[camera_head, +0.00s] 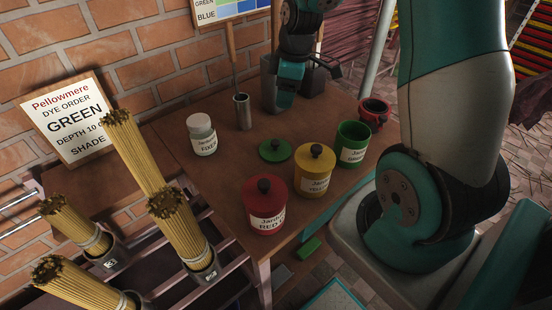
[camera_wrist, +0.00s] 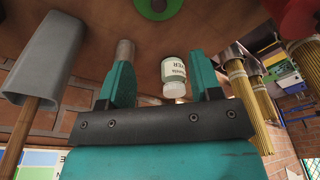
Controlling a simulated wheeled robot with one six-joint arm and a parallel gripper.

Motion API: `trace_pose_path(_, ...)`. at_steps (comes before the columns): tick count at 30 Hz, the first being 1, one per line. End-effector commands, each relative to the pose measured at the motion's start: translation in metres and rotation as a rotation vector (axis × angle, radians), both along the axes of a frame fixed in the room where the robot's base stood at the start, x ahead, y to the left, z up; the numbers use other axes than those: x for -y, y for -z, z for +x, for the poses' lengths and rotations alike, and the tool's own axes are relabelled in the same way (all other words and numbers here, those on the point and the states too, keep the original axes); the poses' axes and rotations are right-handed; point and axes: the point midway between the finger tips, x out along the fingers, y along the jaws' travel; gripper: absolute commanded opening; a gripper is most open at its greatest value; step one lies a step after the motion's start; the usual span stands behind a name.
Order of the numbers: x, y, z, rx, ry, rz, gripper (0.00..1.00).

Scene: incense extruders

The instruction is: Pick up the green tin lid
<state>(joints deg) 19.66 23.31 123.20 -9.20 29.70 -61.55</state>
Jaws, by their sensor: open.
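The green tin lid (camera_head: 275,151) lies flat on the wooden table with its dark knob up, behind the red and yellow tins. It also shows in the wrist view (camera_wrist: 157,6), cut by the top edge. The green tin (camera_head: 352,144) stands open to its right, without a lid. My gripper (camera_head: 285,98) is behind the lid, apart from it, near the back of the table. In the wrist view my gripper (camera_wrist: 160,68) has its two teal fingers spread, with nothing held. The white jar (camera_wrist: 174,76) appears between the fingers but beyond them.
The lidded red tin (camera_head: 265,208) and lidded yellow tin (camera_head: 313,172) stand in front of the lid. The white jar (camera_head: 202,136) and metal cylinder (camera_head: 242,112) stand left of it. A red pot (camera_head: 374,112) is at right. Incense bundles (camera_head: 136,150) rise at left.

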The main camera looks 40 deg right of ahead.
Motion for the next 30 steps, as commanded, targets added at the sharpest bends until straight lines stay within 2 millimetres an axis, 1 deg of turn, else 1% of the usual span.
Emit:
trace_pose_path(1, 0.003, 0.010, 0.001, -0.005, -0.003, -0.001, 0.58)
trace_pose_path(2, 0.003, 0.015, 0.001, -0.005, -0.003, -0.001, 0.58)
trace_pose_path(12, -0.007, 0.088, 0.008, -0.007, -0.005, -0.001, 0.58)
trace_pose_path(16, -0.009, 0.108, 0.011, -0.004, -0.004, -0.002, 0.58)
trace_pose_path(23, -0.011, 0.124, 0.012, -0.003, -0.004, -0.001, 0.58)
trace_pose_path(30, -0.015, 0.159, 0.016, -0.004, -0.004, -0.001, 0.58)
